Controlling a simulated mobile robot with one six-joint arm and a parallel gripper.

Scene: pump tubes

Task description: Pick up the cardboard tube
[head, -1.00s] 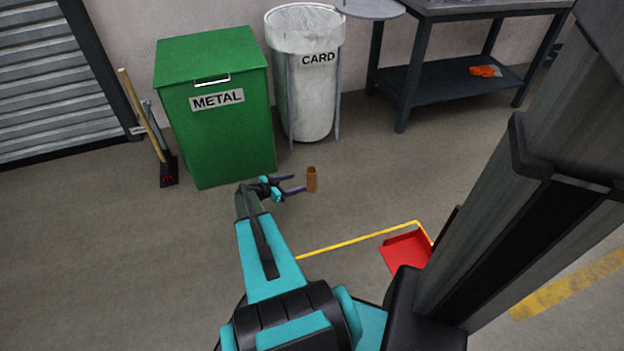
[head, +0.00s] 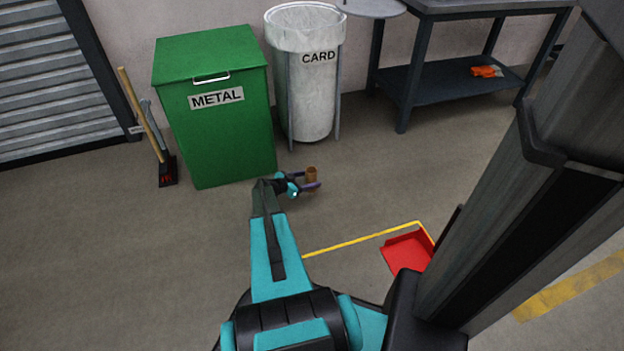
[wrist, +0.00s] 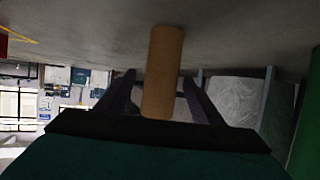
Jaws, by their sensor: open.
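The brown cardboard tube (head: 311,173) stands upright on the floor in front of the green metal bin. In the head view its lower part is hidden behind a finger of my gripper (head: 308,180). My gripper is open, with its fingers reaching to either side of the tube. In the wrist view, which looks upside down, the tube (wrist: 162,70) shows between the two dark fingers of my gripper (wrist: 160,85). I cannot tell whether either finger touches it.
A green METAL bin (head: 222,130) stands just behind and left. A white CARD bin (head: 306,90) and a dark workbench (head: 450,82) stand further back. A red tray (head: 406,251) lies on the floor to the right. Open floor surrounds the tube.

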